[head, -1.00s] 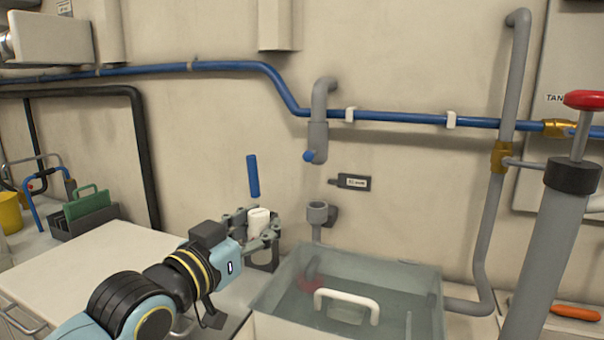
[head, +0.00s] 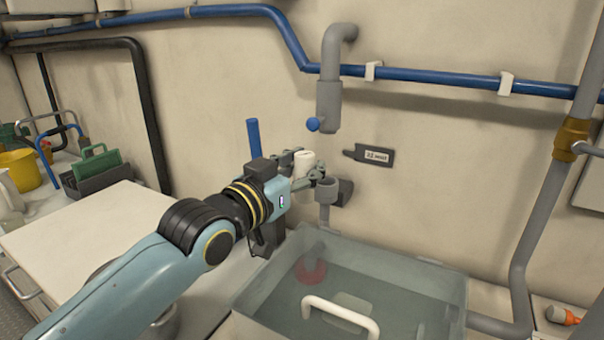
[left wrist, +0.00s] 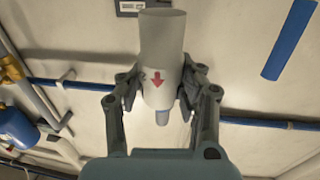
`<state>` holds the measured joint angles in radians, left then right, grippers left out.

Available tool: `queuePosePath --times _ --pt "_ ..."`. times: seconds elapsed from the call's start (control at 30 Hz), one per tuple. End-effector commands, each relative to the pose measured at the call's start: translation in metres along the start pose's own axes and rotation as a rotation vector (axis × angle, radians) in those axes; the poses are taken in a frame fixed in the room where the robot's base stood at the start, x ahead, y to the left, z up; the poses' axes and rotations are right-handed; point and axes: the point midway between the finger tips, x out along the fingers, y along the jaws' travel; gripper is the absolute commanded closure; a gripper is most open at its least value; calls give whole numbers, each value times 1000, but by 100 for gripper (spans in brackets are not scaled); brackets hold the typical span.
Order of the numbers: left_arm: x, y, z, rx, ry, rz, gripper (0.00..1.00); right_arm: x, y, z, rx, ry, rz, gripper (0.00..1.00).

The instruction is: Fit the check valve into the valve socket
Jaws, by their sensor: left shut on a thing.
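The check valve (head: 304,165) is a white cylinder, held between the fingers of my left gripper (head: 308,174). In the left wrist view the valve (left wrist: 157,98) carries a red arrow pointing down the picture, and a narrow grey stub shows past that end. That view looks upside down against the head view. The valve socket (head: 327,192) is a grey upright cup on a wall bracket, just right of the gripper and a little lower. The valve appears outside the cup, but I cannot tell the gap. My right gripper is not in view.
A grey drop pipe (head: 328,105) with a blue-knobbed lever hangs above the socket. A clear water tank (head: 450,300) with a white handle stands below. A blue upright rod (head: 254,138) is just left of the gripper. A label plate (head: 375,155) is on the wall.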

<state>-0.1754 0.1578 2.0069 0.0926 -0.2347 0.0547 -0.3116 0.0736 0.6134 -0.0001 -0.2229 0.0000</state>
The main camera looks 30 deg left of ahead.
Motion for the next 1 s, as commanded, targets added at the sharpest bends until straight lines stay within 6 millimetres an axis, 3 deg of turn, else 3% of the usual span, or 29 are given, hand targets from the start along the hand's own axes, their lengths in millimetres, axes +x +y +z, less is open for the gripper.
queuePosePath --times 0.4,1.0 --pt "33 -4 2 0 1 0 100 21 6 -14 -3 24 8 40" --pt "78 -8 1 -2 1 0 100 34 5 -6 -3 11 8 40"
